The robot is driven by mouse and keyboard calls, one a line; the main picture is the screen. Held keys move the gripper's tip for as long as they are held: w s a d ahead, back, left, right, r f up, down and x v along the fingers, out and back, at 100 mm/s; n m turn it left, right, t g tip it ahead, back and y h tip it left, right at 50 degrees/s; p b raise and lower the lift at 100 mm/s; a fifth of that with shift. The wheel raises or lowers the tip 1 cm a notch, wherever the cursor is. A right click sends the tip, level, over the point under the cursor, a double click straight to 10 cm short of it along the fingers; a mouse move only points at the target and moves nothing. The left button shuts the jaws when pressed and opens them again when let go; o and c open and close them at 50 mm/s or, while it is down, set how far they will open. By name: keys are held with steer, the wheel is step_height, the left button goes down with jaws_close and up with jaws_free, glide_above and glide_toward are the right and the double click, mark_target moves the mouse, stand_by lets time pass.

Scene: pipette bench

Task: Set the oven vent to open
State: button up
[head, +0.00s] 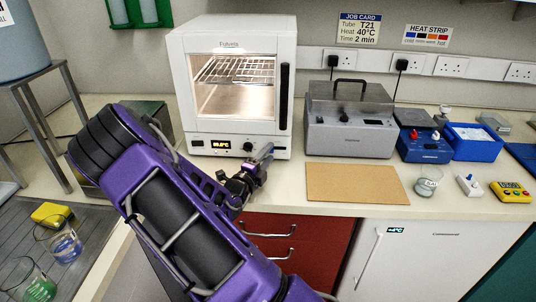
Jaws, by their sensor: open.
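The white oven (186,80) stands on the bench with its glass door shut and a lit wire rack inside. Its lower panel has an orange-lit display (221,144) and a dark round knob (248,147). I cannot make out a vent control or its setting. My gripper (265,156) is in front of the panel's lower right, just right of and below the knob. It is open and seems empty; its fingers are small here, and I cannot tell whether they touch the oven. My purple arm crosses the lower left and hides part of the bench left of the oven.
A grey lidded machine (348,135) stands right of the oven, with a brown board (356,184) in front. Beakers (66,246) stand at lower left.

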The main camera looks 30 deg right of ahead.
steer(key=shift+w+d, duration=0.15)
jaws_close()
stand_by(1.4)
